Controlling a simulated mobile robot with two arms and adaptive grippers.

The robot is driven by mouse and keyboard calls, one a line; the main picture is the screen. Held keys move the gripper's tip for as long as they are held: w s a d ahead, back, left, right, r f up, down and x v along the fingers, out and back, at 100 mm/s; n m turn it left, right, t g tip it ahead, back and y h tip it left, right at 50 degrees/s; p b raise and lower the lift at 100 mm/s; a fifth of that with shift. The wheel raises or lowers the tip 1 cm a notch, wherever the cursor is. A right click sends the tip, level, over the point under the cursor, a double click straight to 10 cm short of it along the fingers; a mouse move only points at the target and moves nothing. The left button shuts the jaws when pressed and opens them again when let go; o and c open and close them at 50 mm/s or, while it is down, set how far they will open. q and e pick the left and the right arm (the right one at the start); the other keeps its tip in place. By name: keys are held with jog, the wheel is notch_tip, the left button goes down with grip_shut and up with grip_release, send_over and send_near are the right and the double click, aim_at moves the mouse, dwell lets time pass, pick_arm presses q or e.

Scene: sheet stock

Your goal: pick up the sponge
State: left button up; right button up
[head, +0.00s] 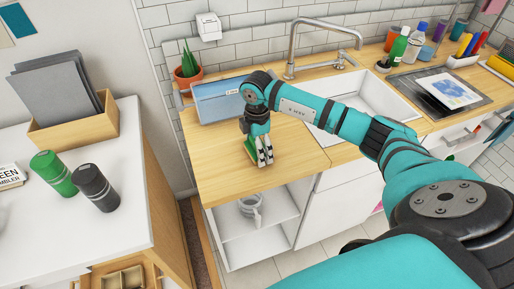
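The sponge (250,149), a small green and yellow block, is on the wooden counter left of the sink. It is partly hidden by my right gripper (264,156). My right arm comes in from the right, and the gripper points down at the sponge with its light fingertips close to the counter. The fingers overlap the sponge's right side in the picture. I cannot tell whether they are closed on it. My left gripper is not in view.
A blue tray (205,107) and a potted plant (188,72) stand behind the gripper. The sink and faucet (292,45) are to the right. Bottles (399,45) stand at the back right. Green and black tumblers (95,188) stand on the left white table. The counter front is clear.

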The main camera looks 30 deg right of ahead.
jog(key=c, duration=0.8)
jog(key=shift+o, duration=0.2)
jog(key=shift+r, duration=0.1)
